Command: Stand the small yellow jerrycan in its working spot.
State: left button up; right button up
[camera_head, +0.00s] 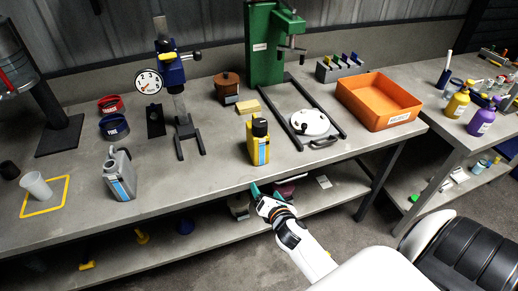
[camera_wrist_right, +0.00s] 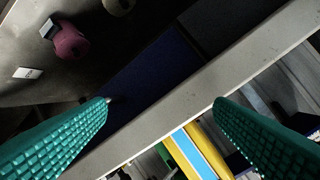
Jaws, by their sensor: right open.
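The small yellow jerrycan (camera_head: 252,146) with a black cap and blue label stands upright near the front edge of the bench (camera_head: 205,172). In the right wrist view the yellow jerrycan (camera_wrist_right: 184,152) shows partly at the bottom, past the bench edge. My right gripper (camera_head: 264,190) is open and empty, in front of the bench edge just below the jerrycan, not touching it. In the right wrist view its teal fingers (camera_wrist_right: 162,104) are wide apart. A yellow outlined rectangle (camera_head: 46,211) is marked on the bench at the far left, with a translucent cup in it. My left gripper is out of view.
A grey jerrycan (camera_head: 121,177) stands to the left. Behind are a gauge stand (camera_head: 188,118), a green press column (camera_head: 264,50), a white round lid (camera_head: 310,122) and an orange tray (camera_head: 379,100). Bare bench lies between the two jerrycans. A lower shelf (camera_head: 207,225) runs underneath.

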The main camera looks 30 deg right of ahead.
aim_at(262, 142)
notch_tip(262, 142, up, 12)
jog(key=w+d+n+t+h+b, duration=0.1)
jog(key=w+d+n+t+h, duration=0.15)
jog(key=n, duration=0.45)
jog(key=shift+t+y, duration=0.45)
jog(key=x, duration=0.3)
jog(key=p+x, duration=0.1)
jog(key=x, duration=0.1)
jog(key=shift+w+d+r, duration=0.1)
jog(key=shift+w+r, duration=0.25)
jog(key=shift+p+x, duration=0.5)
jog(key=shift+x, duration=2.45)
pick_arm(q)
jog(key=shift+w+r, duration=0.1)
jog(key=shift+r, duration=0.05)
pick_arm(e)
jog(key=shift+r, duration=0.15)
jog(key=shift+c, duration=0.4)
jog(key=c, duration=1.2)
jog(key=shift+r, duration=0.1)
jog(key=shift+c, duration=0.7)
